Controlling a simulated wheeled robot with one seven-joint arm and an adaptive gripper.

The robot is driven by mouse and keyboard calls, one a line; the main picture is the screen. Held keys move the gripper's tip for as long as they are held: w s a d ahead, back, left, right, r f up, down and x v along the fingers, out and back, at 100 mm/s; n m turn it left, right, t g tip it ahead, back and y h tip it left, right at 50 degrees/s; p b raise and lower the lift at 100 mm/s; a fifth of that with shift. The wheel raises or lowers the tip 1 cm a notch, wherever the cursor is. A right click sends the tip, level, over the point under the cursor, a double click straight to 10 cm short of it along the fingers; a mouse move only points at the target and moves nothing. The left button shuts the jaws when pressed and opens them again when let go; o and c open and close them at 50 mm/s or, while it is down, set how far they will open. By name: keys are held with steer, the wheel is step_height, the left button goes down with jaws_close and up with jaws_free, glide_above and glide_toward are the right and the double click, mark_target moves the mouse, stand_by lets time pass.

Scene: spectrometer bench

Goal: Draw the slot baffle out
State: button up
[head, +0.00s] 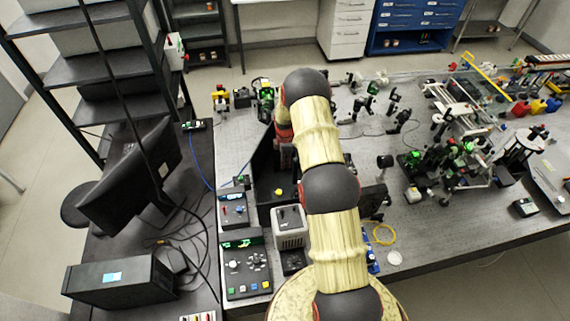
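My arm reaches up from the bottom middle over the bench, and its far end bends down at a black box (266,168). Red and dark parts of my wrist show just left of the arm. My gripper's fingers are hidden behind the arm, so I cannot see whether they hold anything. The black box is open on top, with dark walls and a small yellow part low inside. I cannot make out the slot baffle; it may be inside the box or hidden by my arm.
A control panel (245,264) and a grey instrument (290,227) stand in front of the box. A monitor (133,177) and computer case (124,279) are on the left. Optical mounts crowd the right of the perforated bench (228,150). A yellow cable loop (381,234) lies right of my arm.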

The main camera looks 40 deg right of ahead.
jaws_close()
steer(key=shift+r, duration=0.2)
steer(key=shift+r+p, duration=0.4)
steer(key=shift+r, duration=1.4)
steer(key=shift+r, duration=0.15)
steer(key=shift+r+p, duration=0.35)
steer(key=shift+r, duration=1.5)
steer(key=shift+r, duration=0.15)
steer(key=shift+r, duration=0.45)
